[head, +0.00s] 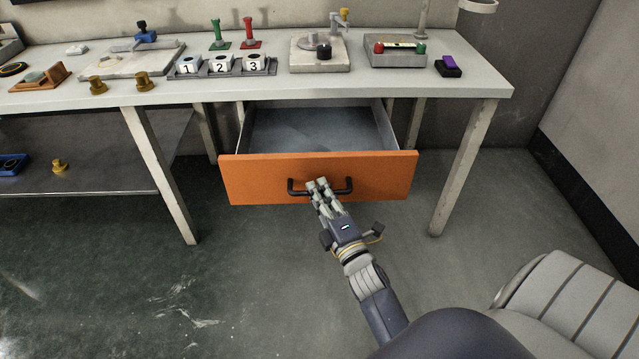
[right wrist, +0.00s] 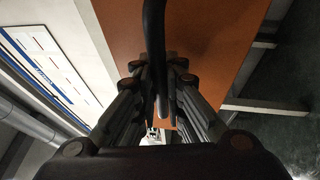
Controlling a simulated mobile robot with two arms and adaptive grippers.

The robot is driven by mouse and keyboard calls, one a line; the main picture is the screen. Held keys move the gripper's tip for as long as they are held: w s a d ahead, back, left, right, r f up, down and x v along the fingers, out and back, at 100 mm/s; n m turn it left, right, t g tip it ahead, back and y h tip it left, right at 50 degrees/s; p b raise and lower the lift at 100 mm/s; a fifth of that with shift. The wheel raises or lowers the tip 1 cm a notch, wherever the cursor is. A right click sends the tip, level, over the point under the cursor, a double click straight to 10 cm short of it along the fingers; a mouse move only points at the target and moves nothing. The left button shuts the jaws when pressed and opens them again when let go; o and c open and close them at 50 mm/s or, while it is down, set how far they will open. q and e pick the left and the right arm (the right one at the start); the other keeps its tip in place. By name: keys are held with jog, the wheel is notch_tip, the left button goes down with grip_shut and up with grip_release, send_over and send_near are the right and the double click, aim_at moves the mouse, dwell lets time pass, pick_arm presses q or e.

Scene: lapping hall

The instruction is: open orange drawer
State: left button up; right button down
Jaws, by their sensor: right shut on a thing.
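The orange drawer (head: 260,178) under the workbench is pulled out, and its grey inside shows empty in the head view. Its orange front also shows in the right wrist view (right wrist: 215,40). A black bar handle (head: 345,187) is on the front. My right gripper (head: 319,186) is at the middle of this handle, shut on it. In the right wrist view the handle (right wrist: 154,45) runs between the two fingers (right wrist: 160,75). My left gripper is not in view.
The workbench top (head: 440,88) above carries numbered cups (head: 222,65), a grey block with a black knob (head: 320,54) and a purple-topped block (head: 449,65). Bench legs (head: 465,165) stand on both sides of the drawer. The floor in front is clear.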

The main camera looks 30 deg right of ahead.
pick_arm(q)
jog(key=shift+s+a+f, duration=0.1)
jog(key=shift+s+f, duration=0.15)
pick_arm(e)
jog(key=shift+s+a, duration=0.25)
jog(key=shift+s, duration=0.15)
jog(key=c, duration=1.7)
grip_release()
jog(key=shift+o, duration=0.2)
jog(key=v, duration=0.7)
jog(key=shift+s, duration=0.25)
jog(key=shift+f, duration=0.15)
